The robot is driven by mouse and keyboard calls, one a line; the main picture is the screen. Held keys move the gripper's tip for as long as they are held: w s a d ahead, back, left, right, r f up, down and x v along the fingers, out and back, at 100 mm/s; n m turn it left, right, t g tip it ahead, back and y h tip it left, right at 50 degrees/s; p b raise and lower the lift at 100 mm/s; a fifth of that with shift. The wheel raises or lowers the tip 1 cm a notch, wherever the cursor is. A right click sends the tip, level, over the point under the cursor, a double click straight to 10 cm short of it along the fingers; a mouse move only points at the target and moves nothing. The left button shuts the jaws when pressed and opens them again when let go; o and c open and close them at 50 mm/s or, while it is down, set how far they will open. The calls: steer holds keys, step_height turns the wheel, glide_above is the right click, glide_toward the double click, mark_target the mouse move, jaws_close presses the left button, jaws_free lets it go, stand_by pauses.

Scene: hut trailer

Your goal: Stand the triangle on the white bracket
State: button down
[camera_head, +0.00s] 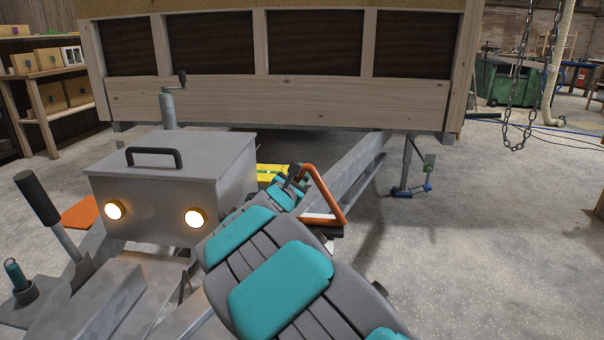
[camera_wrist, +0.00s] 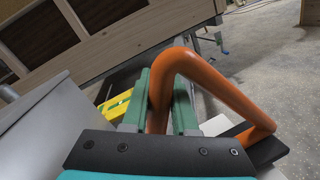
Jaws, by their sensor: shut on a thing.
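A white piece, seemingly the white bracket (camera_head: 318,216), shows behind the triangle's lower part. It also shows as a pale patch in the wrist view (camera_wrist: 214,125). I cannot tell whether triangle and bracket touch.
A grey metal box (camera_head: 160,185) with a black handle and two lit lamps stands close at left. The wooden hut wall (camera_head: 290,101) rises behind, above a grey trailer beam (camera_head: 345,172). A yellow piece (camera_head: 270,172) lies beyond the gripper. The concrete floor at right is open.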

steer(key=shift+f, duration=0.15)
steer(key=c, duration=0.6)
jaws_free()
